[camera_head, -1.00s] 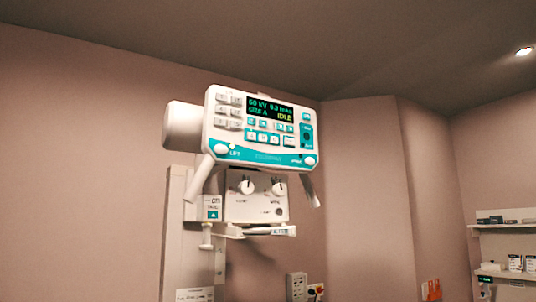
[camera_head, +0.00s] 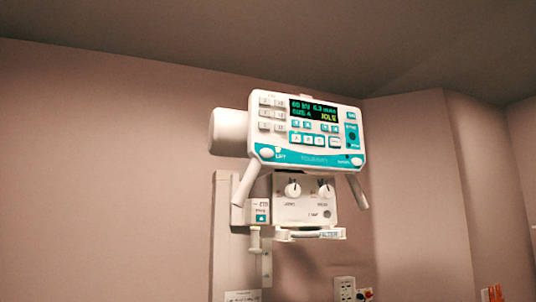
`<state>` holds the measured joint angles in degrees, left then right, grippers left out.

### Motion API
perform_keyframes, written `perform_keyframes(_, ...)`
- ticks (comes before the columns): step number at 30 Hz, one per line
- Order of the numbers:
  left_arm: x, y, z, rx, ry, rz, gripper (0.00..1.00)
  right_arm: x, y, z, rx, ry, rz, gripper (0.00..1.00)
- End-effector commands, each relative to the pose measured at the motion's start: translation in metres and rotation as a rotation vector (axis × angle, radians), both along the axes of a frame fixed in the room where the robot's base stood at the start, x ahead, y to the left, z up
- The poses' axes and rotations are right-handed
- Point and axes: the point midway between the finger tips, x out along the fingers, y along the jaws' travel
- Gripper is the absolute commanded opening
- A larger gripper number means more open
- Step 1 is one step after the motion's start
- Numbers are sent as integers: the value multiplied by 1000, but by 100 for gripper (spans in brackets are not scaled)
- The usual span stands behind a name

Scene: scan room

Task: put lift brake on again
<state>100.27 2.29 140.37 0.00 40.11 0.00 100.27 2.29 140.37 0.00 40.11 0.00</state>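The white and teal control panel (camera_head: 314,160) of the X-ray unit hangs at the upper middle of the head view, tilted. Its dark display (camera_head: 314,110) shows several lines of text, including "IDLE". A round white button (camera_head: 266,153) marked "LIFT" sits at its lower left corner, with a small light spot beside it. Another round button (camera_head: 357,161) sits at the lower right corner; its label is too blurred to read. Two handles (camera_head: 247,184) slant down from the panel. Neither of my grippers is in view.
Below the panel is a white box with two knobs (camera_head: 293,190) on a pale upright column (camera_head: 226,262). Bare wall surrounds the unit.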

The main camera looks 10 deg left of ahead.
Motion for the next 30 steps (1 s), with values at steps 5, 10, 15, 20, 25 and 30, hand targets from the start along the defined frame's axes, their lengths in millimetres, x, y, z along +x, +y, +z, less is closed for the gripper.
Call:
perform_keyframes(5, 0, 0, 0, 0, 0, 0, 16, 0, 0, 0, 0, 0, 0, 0)
perform_keyframes(10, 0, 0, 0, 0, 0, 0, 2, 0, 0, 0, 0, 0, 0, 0)
perform_keyframes(15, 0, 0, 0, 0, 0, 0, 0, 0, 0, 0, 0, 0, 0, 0)
perform_keyframes(20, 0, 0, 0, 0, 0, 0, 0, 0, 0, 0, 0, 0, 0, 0)
perform_keyframes(25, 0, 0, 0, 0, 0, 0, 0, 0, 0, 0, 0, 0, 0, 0)
perform_keyframes(30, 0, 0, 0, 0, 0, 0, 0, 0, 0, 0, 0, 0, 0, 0)
